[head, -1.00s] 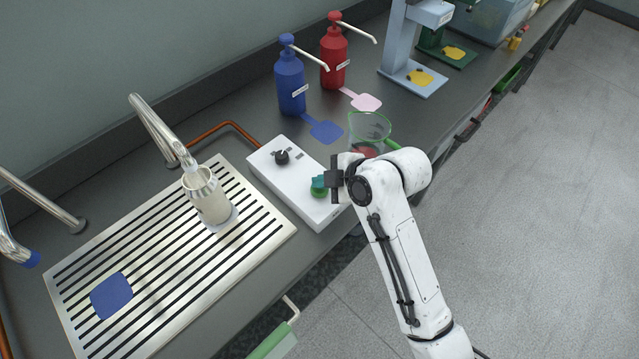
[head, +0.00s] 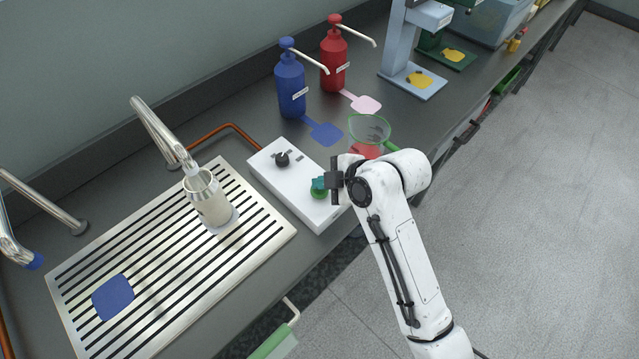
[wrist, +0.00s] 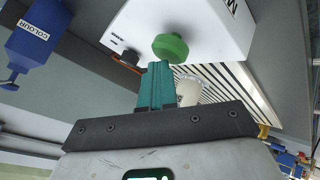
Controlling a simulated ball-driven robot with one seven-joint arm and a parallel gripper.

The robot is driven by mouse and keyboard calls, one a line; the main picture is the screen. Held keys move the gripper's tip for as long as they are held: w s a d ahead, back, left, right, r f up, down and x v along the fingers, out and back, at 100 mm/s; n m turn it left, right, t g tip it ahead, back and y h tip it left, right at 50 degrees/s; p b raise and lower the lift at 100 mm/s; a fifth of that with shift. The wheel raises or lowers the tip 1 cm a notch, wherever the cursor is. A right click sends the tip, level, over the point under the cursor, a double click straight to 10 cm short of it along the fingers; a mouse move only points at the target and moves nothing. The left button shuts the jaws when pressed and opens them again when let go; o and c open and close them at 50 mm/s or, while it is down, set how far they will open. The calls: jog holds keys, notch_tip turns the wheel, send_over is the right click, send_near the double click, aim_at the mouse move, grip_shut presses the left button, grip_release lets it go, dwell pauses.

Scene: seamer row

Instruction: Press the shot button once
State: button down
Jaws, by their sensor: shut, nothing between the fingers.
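The shot button is a round green knob (head: 318,193) on top of a white control box (head: 290,205), near its front right end. It also shows large in the wrist view (wrist: 170,47). My gripper (head: 319,182) has its teal fingers shut with nothing between them. In the head view the fingers sit right at the button and partly cover it. In the wrist view the fingertips (wrist: 160,66) come up to the button's near edge; whether they touch it I cannot tell.
A black knob (head: 282,158) is on the same box. A cup (head: 210,206) stands under a spout on the slatted drip tray (head: 170,262). A clear jug (head: 368,135) with red contents stands just behind my gripper. Blue (head: 291,88) and red (head: 333,62) pump bottles stand behind.

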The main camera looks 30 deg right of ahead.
aim_at(323, 191)
jog(key=shift+r+p, duration=0.5)
jog(key=shift+r, duration=0.3)
jog(key=shift+r, duration=0.1)
notch_tip(323, 191, up, 5)
jog(key=p, duration=0.4)
jog(key=shift+p, duration=0.35)
jog(key=s+d+f+m+g+h, duration=0.1)
jog(key=s+d+f+m+g, duration=0.1)
jog(key=s+m, duration=0.3)
jog(key=s+d+f+m+g+h+b, duration=0.1)
jog(key=s+f+m, duration=0.4)
jog(key=s, duration=0.9)
jog(key=s+d+f+m+g+h+b, duration=0.1)
jog(key=s+d+f+m+g+h, duration=0.1)
jog(key=s, duration=0.7)
jog(key=d+f+m+g, duration=0.1)
jog(key=d+m+g, duration=0.1)
jog(key=m, duration=0.1)
jog(key=shift+s+d+f+m+h, duration=0.3)
jog(key=shift+s+f+m+h, duration=0.1)
